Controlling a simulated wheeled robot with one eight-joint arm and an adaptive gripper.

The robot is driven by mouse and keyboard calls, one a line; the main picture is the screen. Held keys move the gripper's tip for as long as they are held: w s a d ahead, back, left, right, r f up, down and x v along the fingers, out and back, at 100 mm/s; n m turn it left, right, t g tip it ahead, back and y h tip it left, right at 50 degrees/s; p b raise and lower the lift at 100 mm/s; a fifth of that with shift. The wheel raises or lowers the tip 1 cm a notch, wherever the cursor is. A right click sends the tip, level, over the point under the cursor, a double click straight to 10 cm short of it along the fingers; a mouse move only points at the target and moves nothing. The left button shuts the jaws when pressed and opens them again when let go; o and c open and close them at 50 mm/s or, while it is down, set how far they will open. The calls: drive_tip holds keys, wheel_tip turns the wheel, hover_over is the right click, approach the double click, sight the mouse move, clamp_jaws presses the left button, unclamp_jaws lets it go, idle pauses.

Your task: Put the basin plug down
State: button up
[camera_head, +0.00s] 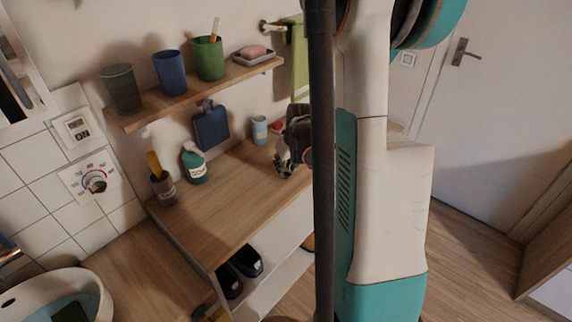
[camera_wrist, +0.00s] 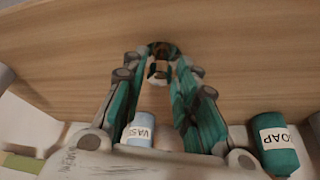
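My gripper (camera_wrist: 158,72) points at the wooden counter top (camera_wrist: 60,50) in the wrist view. Its two teal and grey fingers close in around a small dark, round piece with a pale middle, which I take to be the basin plug (camera_wrist: 160,48). It is small and partly covered by the fingertips. In the head view my gripper (camera_head: 286,168) is low at the right end of the counter (camera_head: 215,205), partly hidden by my own arm. The plug cannot be made out there, and I cannot tell whether it touches the wood.
A green soap bottle (camera_head: 194,165), a brown pot (camera_head: 163,188), a pale blue cup (camera_head: 259,130) and a small red item (camera_head: 275,126) stand on the counter. Above, a shelf (camera_head: 150,111) carries cups and a soap dish (camera_head: 254,57). The counter's front middle is clear.

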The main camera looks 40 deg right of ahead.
drive_tip(key=shift+o, duration=0.2)
drive_tip(key=p+v, duration=0.4)
drive_tip(key=v, duration=0.8)
drive_tip(key=shift+p, duration=0.4)
drive_tip(key=shift+r, duration=0.15)
